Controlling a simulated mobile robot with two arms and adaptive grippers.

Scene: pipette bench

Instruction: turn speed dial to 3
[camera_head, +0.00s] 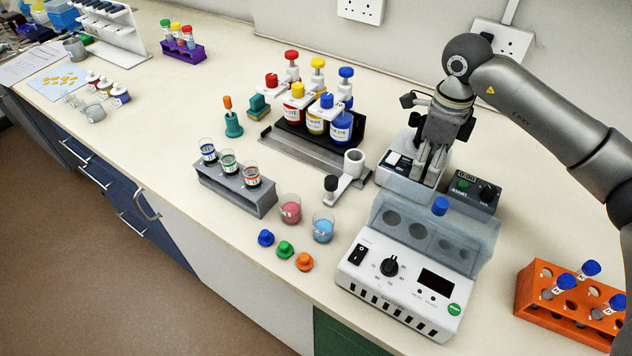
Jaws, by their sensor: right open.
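Two dials show, and no label that I can read says which is the speed dial. One is a black knob (487,192) on a small dark control box (462,203) with a lit display and a green START button. The other is a black pointer dial (390,266) with a printed scale on the front of a white block unit (362,280). My right gripper (430,176) points down over the grey-white device left of the control box. It is open, apart from both dials, and hides part of that device. My left gripper is not in view.
A blue-capped tube (440,206) stands in the block unit. An orange rack (534,290) with blue-capped tubes is at right. Red, yellow and blue bottles (315,122) stand left of my gripper. Beakers (323,228) and loose caps (285,249) lie front left of the block unit.

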